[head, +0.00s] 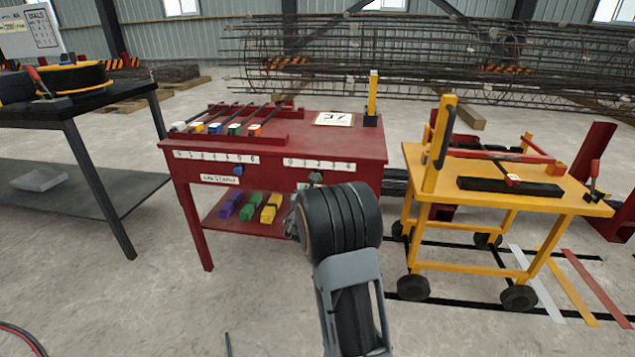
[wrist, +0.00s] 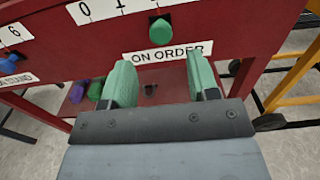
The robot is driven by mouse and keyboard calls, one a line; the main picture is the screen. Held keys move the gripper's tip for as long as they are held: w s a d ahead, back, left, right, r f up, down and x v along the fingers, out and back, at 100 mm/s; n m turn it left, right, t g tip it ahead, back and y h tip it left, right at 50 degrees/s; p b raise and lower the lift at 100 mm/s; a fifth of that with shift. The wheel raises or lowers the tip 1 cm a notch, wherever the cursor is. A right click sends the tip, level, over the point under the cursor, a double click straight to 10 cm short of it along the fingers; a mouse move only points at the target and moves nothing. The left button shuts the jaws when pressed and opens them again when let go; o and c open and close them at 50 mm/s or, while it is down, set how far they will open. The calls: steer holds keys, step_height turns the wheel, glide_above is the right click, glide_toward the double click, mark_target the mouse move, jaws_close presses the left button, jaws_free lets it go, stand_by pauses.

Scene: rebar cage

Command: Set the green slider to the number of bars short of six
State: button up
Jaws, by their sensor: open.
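The green slider (wrist: 161,32) is a knob on the red table's front face, above the "ON ORDER" label (wrist: 168,51). It is right of the 1 on its number strip (wrist: 120,6); the mark above it is cut off. In the head view the slider (head: 315,177) is small beneath the right strip. Several dark bars (head: 222,115) with coloured ends lie in the red rack on the table. My gripper (wrist: 162,80) is open and empty, its green-padded fingers below and short of the slider. In the head view my wrist hides most of it.
A blue slider (head: 238,170) sits under the left strip. Purple, green and yellow blocks (head: 250,208) lie on the lower shelf. A card reading "37" (head: 334,119) is on the tabletop. A yellow cart (head: 505,185) stands close on the right, a dark bench (head: 75,110) on the left.

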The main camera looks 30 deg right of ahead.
steer(key=b+x, duration=0.1)
steer(key=x, duration=0.7)
steer(key=shift+w+d+b, duration=0.25)
steer(key=shift+w+b, duration=0.05)
steer(key=shift+b, duration=0.05)
jaws_close()
